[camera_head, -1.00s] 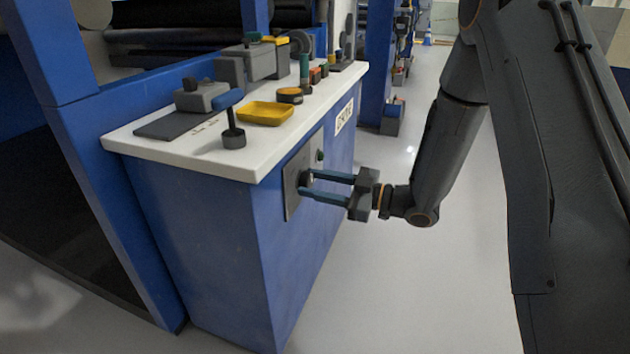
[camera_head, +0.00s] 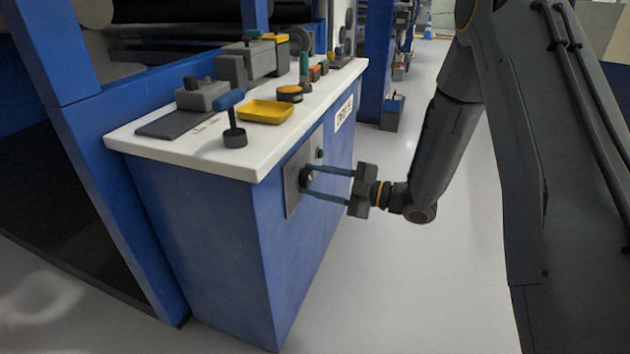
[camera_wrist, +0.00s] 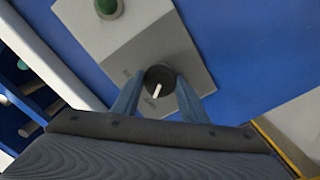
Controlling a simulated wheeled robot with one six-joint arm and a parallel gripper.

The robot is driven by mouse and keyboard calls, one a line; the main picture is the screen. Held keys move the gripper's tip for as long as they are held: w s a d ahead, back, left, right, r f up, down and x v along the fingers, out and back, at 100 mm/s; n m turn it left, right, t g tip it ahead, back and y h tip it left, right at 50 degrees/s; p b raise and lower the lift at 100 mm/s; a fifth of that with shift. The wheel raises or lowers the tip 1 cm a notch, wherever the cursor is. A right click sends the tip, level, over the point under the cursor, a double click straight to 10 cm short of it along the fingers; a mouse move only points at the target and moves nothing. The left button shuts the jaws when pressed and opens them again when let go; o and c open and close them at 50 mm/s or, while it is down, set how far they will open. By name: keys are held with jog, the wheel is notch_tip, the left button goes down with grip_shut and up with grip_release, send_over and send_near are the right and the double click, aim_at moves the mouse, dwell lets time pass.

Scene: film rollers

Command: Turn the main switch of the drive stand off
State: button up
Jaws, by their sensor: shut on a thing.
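The drive stand (camera_head: 225,240) is a blue cabinet with a white top. A grey switch plate (camera_head: 293,193) is on its right-hand face; it also shows in the wrist view (camera_wrist: 130,45). The main switch (camera_wrist: 159,78) is a dark round knob with a white pointer line, which looks slightly tilted from the plate's long axis in the wrist view. A green round button or lamp (camera_wrist: 107,7) sits on the same plate. My gripper (camera_head: 308,182) reaches in from the right, its two blue-grey fingers shut on the knob's sides. The fingers hide part of the knob in the head view.
The white top (camera_head: 190,152) overhangs above the plate and holds a yellow tray (camera_head: 265,112), a blue-handled lever (camera_head: 232,125) and several small parts. The floor (camera_head: 400,290) to the right is clear.

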dwell(0.3)
jog(key=o, duration=1)
jog(key=shift+o, duration=0.2)
jog(key=p+v, duration=0.1)
jog(key=v, duration=0.7)
